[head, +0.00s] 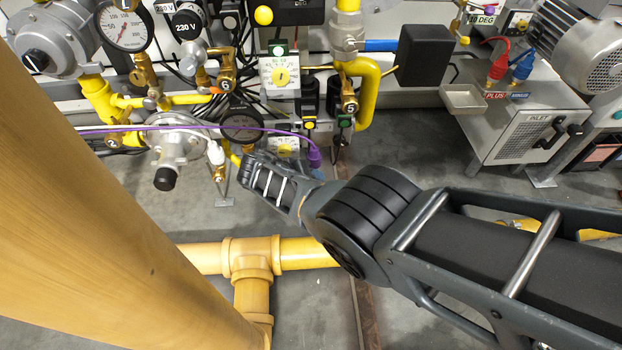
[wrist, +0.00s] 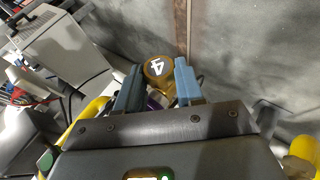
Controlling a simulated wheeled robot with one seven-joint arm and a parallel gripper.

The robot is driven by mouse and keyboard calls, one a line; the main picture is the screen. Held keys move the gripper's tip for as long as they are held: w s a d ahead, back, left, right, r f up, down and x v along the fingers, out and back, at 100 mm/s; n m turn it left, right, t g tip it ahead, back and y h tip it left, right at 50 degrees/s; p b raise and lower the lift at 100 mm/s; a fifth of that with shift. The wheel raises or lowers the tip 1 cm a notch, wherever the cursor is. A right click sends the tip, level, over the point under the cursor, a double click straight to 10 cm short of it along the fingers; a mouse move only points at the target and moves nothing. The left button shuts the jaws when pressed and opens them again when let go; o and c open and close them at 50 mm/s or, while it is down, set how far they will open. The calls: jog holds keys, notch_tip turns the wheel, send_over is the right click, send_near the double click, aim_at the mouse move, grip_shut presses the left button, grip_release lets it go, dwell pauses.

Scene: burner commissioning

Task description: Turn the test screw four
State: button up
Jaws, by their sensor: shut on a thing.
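Test screw four shows in the wrist view as a round brass head marked with a white 4 (wrist: 158,68). It sits between the two blue-grey fingers of my gripper (wrist: 158,82), which are shut on it. A purple part (wrist: 156,101) shows just below it between the fingers. In the head view my arm reaches in from the right to the lower part of the pipework; my wrist covers the fingertips and the screw there.
A regulator (head: 172,150), a gauge (head: 241,126) and a yellow pipe (head: 371,95) are nearby. A thick yellow floor pipe (head: 305,253) runs below. A grey INLET box (head: 528,130) stands at the right.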

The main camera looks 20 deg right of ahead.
jog(key=o, duration=1)
jog(key=shift+o, duration=0.2)
jog(key=p+v, duration=0.4)
jog(key=v, duration=0.3)
jog(key=shift+a+r, duration=0.25)
jog(key=shift+a, duration=0.05)
jog(key=shift+s+d+f, duration=0.1)
